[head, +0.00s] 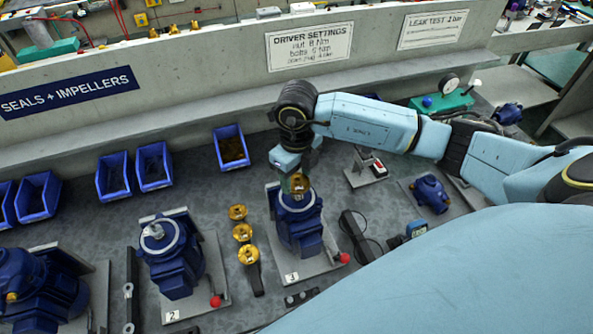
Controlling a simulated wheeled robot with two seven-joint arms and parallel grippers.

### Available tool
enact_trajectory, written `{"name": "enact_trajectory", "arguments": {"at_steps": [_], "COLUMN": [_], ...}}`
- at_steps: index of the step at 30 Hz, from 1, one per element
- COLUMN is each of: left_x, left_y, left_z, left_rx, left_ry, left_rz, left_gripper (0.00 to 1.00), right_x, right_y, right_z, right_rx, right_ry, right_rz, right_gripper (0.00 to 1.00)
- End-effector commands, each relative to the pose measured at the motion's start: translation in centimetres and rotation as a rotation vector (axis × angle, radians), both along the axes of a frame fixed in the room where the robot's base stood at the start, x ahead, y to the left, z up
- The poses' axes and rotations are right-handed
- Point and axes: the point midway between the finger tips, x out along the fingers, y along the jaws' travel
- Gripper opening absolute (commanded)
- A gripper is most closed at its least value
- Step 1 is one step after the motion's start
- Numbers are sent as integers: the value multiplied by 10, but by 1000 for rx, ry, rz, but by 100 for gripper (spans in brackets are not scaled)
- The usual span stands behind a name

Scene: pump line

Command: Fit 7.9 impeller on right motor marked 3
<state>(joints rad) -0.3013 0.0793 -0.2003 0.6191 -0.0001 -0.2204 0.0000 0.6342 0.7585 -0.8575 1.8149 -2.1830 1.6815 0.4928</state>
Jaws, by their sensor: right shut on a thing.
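The motor marked 3 (300,228) stands upright on a grey plate with a red knob, right of the motor marked 2 (172,262). My right gripper (296,176) reaches down over the top of motor 3. It is shut on a brass impeller (299,187), which is at the motor's upper end. The gripper partly hides the impeller and the shaft, so I cannot tell whether it is seated or just above. The impeller's size marking cannot be read. My left gripper is not in view.
Blue bins (231,148) stand along the back wall, left of my right arm. Another motor (38,285) is at far left. A small blue pump part (431,194) and a stand (367,168) lie to the right. Dark tools lie beside motor 3's plate.

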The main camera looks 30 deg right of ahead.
Motion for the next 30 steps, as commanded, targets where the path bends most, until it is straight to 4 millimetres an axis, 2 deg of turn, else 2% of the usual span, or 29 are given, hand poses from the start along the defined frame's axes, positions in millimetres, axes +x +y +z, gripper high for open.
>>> {"name": "enact_trajectory", "arguments": {"at_steps": [3,7,30], "left_x": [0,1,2], "left_y": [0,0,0], "left_z": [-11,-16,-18], "left_rx": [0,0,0], "left_ry": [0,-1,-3], "left_rz": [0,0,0], "left_gripper": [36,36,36], "right_x": [0,0,1], "right_y": [0,0,0], "right_z": [-13,-18,-18], "right_rx": [0,0,0], "right_ry": [-1,-1,-1], "right_rz": [0,0,0], "right_gripper": [30,30,30]}}
